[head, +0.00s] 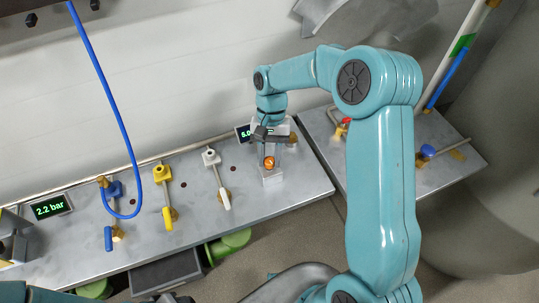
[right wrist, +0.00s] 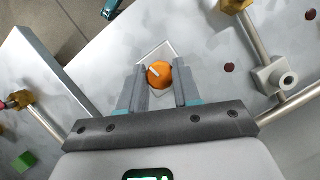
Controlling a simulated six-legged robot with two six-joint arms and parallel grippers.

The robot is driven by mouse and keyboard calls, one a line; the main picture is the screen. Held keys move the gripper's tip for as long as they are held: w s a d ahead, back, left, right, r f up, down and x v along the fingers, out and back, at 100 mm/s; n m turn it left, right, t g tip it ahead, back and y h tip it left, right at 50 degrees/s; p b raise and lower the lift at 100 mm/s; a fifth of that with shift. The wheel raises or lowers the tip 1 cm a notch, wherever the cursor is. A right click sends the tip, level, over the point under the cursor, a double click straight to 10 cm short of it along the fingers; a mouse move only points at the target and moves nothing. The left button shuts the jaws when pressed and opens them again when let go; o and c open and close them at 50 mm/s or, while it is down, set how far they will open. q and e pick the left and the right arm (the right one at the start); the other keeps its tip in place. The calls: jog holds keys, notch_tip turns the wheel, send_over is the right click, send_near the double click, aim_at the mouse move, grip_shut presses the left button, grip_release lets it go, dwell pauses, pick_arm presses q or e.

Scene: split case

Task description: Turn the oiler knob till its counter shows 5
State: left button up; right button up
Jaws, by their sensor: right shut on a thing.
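The orange oiler knob (head: 269,162) sits on a clear, pale block (head: 272,181) at the right end of the bench. In the right wrist view the knob (right wrist: 159,74) is round with a pale pointer mark. My right gripper (head: 269,148) reaches down over it, and its two fingers (right wrist: 160,84) stand on either side of the knob, shut on it. A counter display (head: 243,133) behind the gripper is partly hidden; green digits beginning "5.0" show. My left gripper is not in view; a bit of teal arm shows at the lower left edge.
A gauge reading 2.2 bar (head: 50,208) stands at the bench's left. Blue (head: 108,239), yellow (head: 167,219) and white (head: 224,199) valve handles stand along the bench. A blue hose (head: 103,90) hangs at left. A second panel (head: 442,168) lies right, partly behind my arm.

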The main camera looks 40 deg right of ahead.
jog(key=o, duration=1.1)
jog(key=shift+c, duration=0.2)
jog(key=v, duration=1.6)
jog(key=shift+r+p, duration=0.25)
jog(key=shift+p, duration=0.2)
